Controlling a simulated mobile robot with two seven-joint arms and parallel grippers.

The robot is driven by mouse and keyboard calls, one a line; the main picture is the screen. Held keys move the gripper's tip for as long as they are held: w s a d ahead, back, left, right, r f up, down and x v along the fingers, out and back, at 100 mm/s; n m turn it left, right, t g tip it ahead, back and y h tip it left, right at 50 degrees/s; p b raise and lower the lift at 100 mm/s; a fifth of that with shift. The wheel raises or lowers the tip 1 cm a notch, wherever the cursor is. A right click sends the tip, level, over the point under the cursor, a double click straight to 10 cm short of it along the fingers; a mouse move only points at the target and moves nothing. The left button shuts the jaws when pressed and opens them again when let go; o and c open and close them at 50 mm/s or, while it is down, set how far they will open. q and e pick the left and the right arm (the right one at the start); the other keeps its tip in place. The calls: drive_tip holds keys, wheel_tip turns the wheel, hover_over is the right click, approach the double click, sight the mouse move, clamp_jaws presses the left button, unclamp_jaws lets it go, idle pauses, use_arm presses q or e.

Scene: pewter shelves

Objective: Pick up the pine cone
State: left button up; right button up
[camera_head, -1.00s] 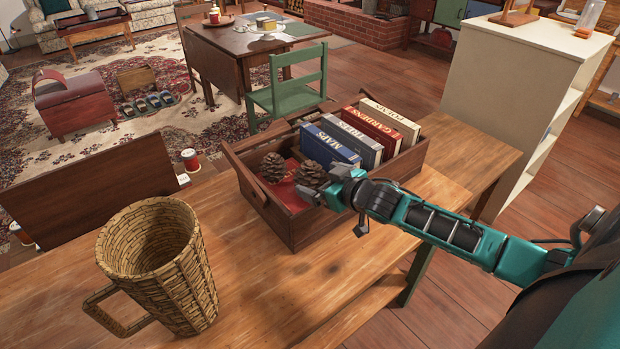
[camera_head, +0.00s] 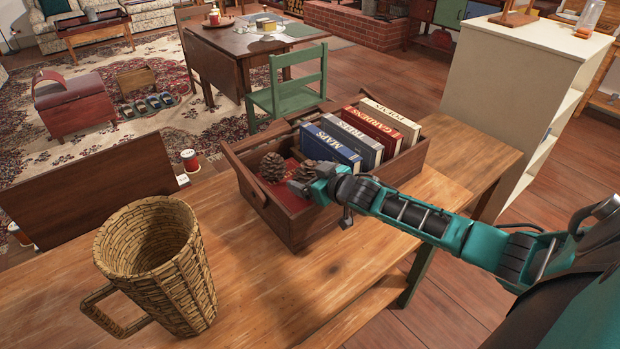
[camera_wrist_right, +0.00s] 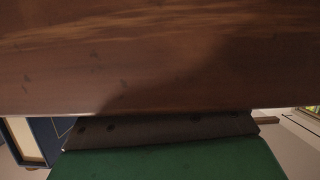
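A wooden caddy (camera_head: 291,226) stands on the wooden table, with two brown pine cones in its left part. One pine cone (camera_head: 271,166) shows clearly near the left end. The other pine cone (camera_head: 303,171) is just to its right and partly hidden by my right gripper (camera_head: 302,187). That gripper is over the caddy's near side, against or very close to this cone in the picture. I cannot tell whether it touches the cone or how far its fingers are apart. The right wrist view shows no pine cone. My left gripper is not in view.
Several upright books (camera_head: 362,142) fill the right part of the caddy. A wicker mug (camera_head: 160,265) stands at the table's left. Bare tabletop (camera_head: 290,300) lies in front of the caddy. Close brown wood (camera_wrist_right: 150,60) fills the upper right wrist view.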

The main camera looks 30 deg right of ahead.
drive_tip(key=c, duration=0.6)
